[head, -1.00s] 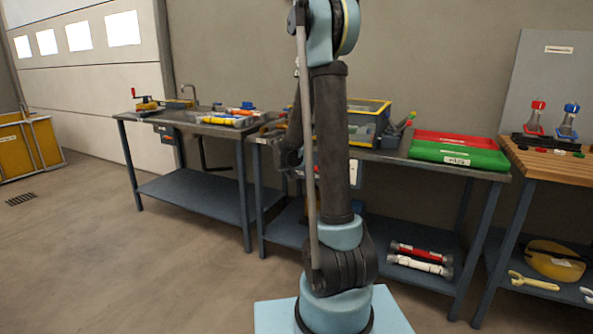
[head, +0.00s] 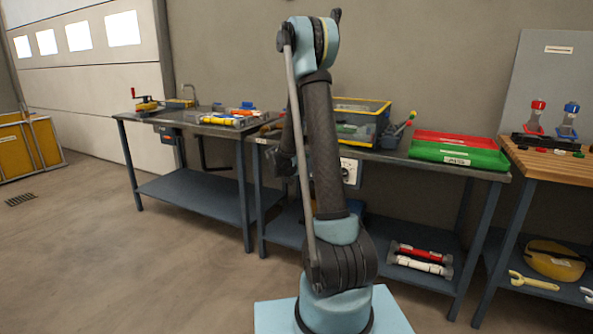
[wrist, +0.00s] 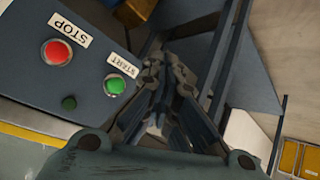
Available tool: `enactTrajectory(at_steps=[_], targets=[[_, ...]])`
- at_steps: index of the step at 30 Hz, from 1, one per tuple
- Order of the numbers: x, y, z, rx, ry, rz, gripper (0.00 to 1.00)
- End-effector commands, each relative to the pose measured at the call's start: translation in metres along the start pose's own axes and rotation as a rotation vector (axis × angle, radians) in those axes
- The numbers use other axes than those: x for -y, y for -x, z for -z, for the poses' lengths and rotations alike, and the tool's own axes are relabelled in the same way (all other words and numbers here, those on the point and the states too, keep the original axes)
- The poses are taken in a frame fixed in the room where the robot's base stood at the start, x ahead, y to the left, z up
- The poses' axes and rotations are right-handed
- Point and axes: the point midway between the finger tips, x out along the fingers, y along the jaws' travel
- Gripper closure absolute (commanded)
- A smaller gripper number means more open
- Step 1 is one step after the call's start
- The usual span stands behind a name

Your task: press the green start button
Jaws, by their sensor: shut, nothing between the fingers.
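In the wrist view a dark blue control box has a green start button (wrist: 114,85) beside a white START label. A red stop button (wrist: 56,52) sits to its left by a STOP label. My gripper (wrist: 165,72) is shut and empty, to the right of the start button in the picture and apart from it in the picture; the depth between them is hard to tell. In the head view a small box (head: 168,134) hangs at the front of the left bench; its buttons are too small to read. My arm mostly hides the gripper there.
A small dark green round part (wrist: 69,103) is also on the box face. In the head view the left bench (head: 190,192) carries tools and a tap. A green tray (head: 460,153) and a blue, yellow-rimmed crate (head: 362,106) stand on the middle bench. Open floor lies at left.

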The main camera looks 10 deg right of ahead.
Motion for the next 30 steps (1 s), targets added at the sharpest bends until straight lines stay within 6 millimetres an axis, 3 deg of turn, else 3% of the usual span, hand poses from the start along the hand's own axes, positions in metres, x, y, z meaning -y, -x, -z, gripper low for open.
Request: enactTrajectory(at_steps=[18,30], targets=[[-0.035,-0.048,0.035,0.000,-0.001,-0.001,1.00],[-0.041,-0.056,0.041,0.000,0.000,0.000,1.00]])
